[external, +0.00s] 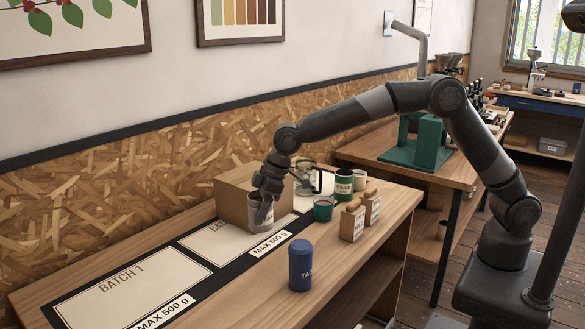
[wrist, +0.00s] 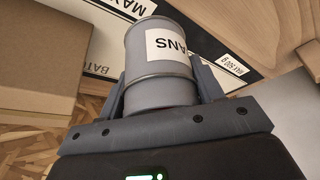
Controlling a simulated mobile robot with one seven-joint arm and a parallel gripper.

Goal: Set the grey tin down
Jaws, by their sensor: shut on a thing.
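The grey tin (external: 257,216) is a cylinder with a white label; letters ending in "ANS" show upside down in the wrist view (wrist: 158,75). My gripper (external: 267,205) is shut on it from above, with one finger on each side of the tin in the wrist view (wrist: 160,92). The tin is at the second batch card (external: 200,241), whose label it and the gripper partly hide. I cannot tell whether its base touches the surface. The first batch card (external: 130,295), marked "BATCH 1" and "MAX 500 g", is bare.
A cardboard box (external: 232,184) stands close behind the tin. A glass jug (external: 305,180), a green tin (external: 343,184), a teal cup (external: 323,210) and two wooden-topped blocks (external: 352,224) stand to the right. A blue canister (external: 300,268) stands near the front edge.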

